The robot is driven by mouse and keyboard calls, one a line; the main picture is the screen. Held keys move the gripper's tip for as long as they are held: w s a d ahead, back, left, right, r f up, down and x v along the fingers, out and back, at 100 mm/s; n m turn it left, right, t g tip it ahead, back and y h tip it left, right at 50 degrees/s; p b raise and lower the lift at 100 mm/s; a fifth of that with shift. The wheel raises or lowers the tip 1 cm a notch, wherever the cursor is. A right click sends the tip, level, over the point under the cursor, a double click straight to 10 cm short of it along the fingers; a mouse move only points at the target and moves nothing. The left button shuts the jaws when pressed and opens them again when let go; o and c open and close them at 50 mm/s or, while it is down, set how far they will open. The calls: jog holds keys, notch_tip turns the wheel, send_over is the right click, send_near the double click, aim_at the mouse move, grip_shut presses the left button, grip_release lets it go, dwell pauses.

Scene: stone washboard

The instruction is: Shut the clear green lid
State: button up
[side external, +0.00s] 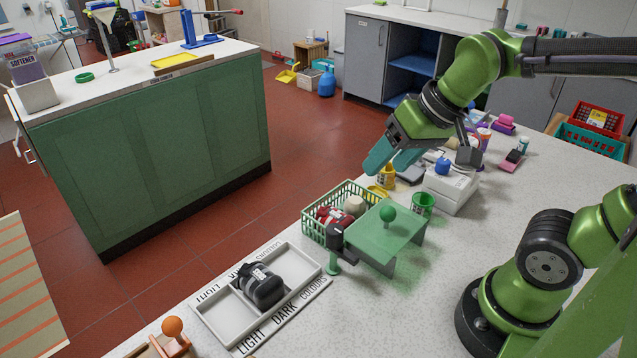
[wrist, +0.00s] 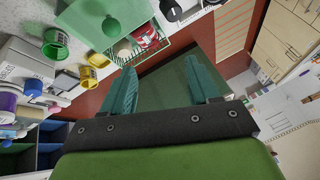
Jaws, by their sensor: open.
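The clear green lid (side external: 372,238) is a see-through sheet with a round green knob (side external: 388,213) on it. It sits to the right of the green basket (side external: 312,229), off most of the basket's opening, beside a dark bracket on a green post (side external: 334,264). The basket holds a red-and-white item (side external: 333,215) and a beige item (side external: 354,205). My gripper (side external: 392,163) is open and empty, up and behind the lid and basket, touching neither. In the wrist view the lid (wrist: 85,18) and knob (wrist: 111,27) show at the top, beyond my fingers (wrist: 159,74).
A green cup (side external: 423,204), a yellow cup (side external: 386,178) and a white box (side external: 452,190) stand behind the lid. Speckled counter (side external: 400,315) is clear at the front right.

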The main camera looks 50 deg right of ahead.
aim_at(387, 208)
jog(key=w+d+r+m+g+h, duration=0.2)
jog(key=w+m+g+h, duration=0.1)
jog(key=g, duration=0.4)
jog(key=f, duration=0.5)
jog(key=s+d+f, duration=0.1)
jog(key=f, duration=0.4)
jog(key=d+f, duration=0.1)
jog(key=f, duration=0.5)
jog(key=shift+s, duration=0.25)
jog(key=shift+w+r, duration=0.1)
grip_shut()
